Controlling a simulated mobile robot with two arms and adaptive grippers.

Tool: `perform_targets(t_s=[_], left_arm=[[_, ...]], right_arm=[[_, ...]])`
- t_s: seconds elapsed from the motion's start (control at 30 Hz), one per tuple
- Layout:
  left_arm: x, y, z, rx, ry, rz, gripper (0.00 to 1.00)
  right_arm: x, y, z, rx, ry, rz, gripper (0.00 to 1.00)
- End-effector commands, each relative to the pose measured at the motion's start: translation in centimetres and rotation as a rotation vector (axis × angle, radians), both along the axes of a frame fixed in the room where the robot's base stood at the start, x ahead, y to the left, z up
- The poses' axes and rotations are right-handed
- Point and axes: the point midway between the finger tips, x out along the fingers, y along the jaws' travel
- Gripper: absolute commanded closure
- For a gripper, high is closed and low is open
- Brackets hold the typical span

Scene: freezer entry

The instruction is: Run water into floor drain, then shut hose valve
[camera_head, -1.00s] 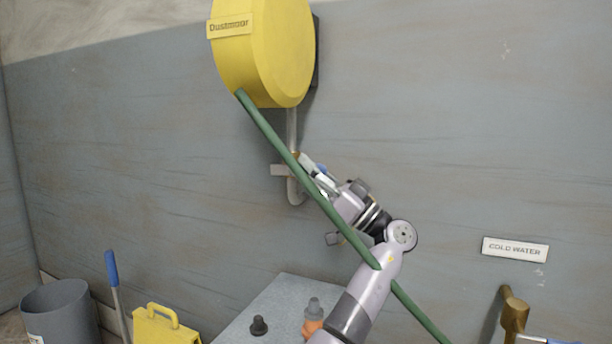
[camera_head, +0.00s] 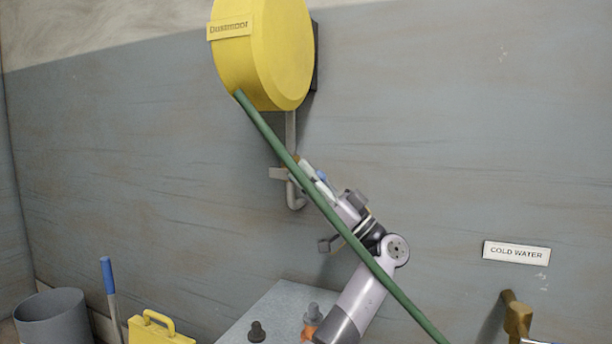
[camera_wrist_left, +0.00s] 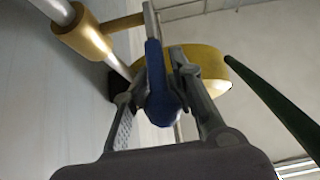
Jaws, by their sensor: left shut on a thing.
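A valve with a blue lever handle (camera_wrist_left: 155,75) sits on the pipe below the yellow hose reel (camera_head: 265,55). No floor drain or running water shows. My right gripper is out of view.
A grey box top (camera_head: 268,312) with a dark knob (camera_head: 256,331) stands below my arm. A yellow caddy (camera_head: 160,332), a blue-handled stick (camera_head: 107,275) and a grey bin (camera_head: 50,318) are at lower left. A brass fitting (camera_head: 517,316) is below the COLD WATER sign (camera_head: 516,252).

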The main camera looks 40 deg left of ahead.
Motion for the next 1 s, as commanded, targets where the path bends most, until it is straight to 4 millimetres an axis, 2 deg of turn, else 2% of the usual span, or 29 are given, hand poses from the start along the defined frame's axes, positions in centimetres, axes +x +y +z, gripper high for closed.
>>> perform_targets(t_s=[0.03, 0.2, 0.57, 0.67, 1.0], left_arm=[[0.2, -0.5, -0.6, 0.002, 0.004, -0.001, 0.76], [0.1, -0.4, -0.5, 0.001, 0.004, -0.001, 0.67], [0.3, -0.7, -0.7, -0.001, 0.003, -0.001, 0.67], [0.6, -1.7, -1.6, -0.001, 0.005, -0.001, 0.67], [2.2, -6.9, -6.1, 0.000, 0.005, -0.003, 0.67]], right_arm=[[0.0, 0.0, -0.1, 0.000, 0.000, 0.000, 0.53], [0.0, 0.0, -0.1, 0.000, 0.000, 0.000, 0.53], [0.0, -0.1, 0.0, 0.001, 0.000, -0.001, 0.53], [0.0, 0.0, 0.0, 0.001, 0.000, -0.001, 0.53], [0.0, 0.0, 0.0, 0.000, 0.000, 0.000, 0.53]])
